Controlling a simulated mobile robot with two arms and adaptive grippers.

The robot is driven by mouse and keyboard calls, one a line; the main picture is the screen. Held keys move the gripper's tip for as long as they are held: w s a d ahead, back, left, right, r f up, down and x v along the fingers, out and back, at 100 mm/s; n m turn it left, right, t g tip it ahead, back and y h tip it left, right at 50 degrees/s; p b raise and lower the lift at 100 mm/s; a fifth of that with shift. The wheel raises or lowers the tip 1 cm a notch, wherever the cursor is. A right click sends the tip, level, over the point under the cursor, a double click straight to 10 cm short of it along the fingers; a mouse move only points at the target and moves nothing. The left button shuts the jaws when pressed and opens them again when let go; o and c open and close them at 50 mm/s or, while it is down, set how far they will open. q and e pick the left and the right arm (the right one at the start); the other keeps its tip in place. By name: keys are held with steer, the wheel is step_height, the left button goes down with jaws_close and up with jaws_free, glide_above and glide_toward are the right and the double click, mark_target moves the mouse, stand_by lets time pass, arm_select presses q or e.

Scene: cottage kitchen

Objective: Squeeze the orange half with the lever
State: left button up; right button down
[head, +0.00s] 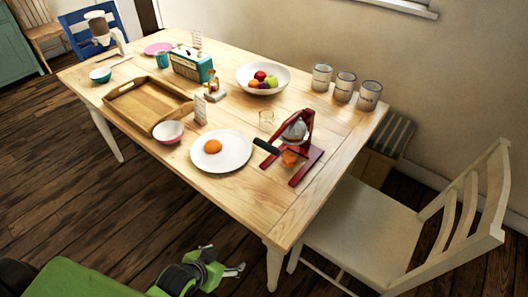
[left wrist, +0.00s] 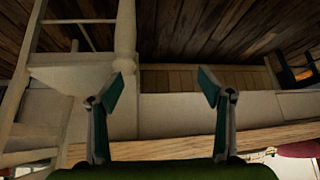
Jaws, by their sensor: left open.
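A red lever juicer (head: 308,157) stands near the table's front right corner. Its black-tipped lever (head: 266,146) points left, low over the table. A grey dome sits in its upper part, and something orange (head: 290,158) shows low in its frame; I cannot tell exactly what it is. A rounded orange piece (head: 213,146), seemingly an orange half, lies on a white plate (head: 236,157) left of the juicer. My left gripper (head: 228,267) is open and empty, in front of and below the table edge, apart from everything. Its spread fingers show in the left wrist view (left wrist: 162,88). My right gripper is out of view.
A pink-white bowl (head: 168,132), wooden tray (head: 150,106), fruit bowl (head: 243,76) and several canisters (head: 345,88) share the table (head: 265,210). A white chair (head: 375,235) stands at the right end. The front right tabletop is bare.

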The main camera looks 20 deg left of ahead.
arm_select(q)
steer(key=w+r+t+h+b, duration=0.15)
steer(key=w+r+t, duration=0.45)
steer(key=r, duration=0.8)
steer(key=m+t+h, duration=0.2)
steer(key=t+h, duration=0.2)
glide_toward(264, 148)
steer(key=p+x, duration=0.1)
steer(key=x, duration=1)
steer(key=shift+w, duration=0.15)
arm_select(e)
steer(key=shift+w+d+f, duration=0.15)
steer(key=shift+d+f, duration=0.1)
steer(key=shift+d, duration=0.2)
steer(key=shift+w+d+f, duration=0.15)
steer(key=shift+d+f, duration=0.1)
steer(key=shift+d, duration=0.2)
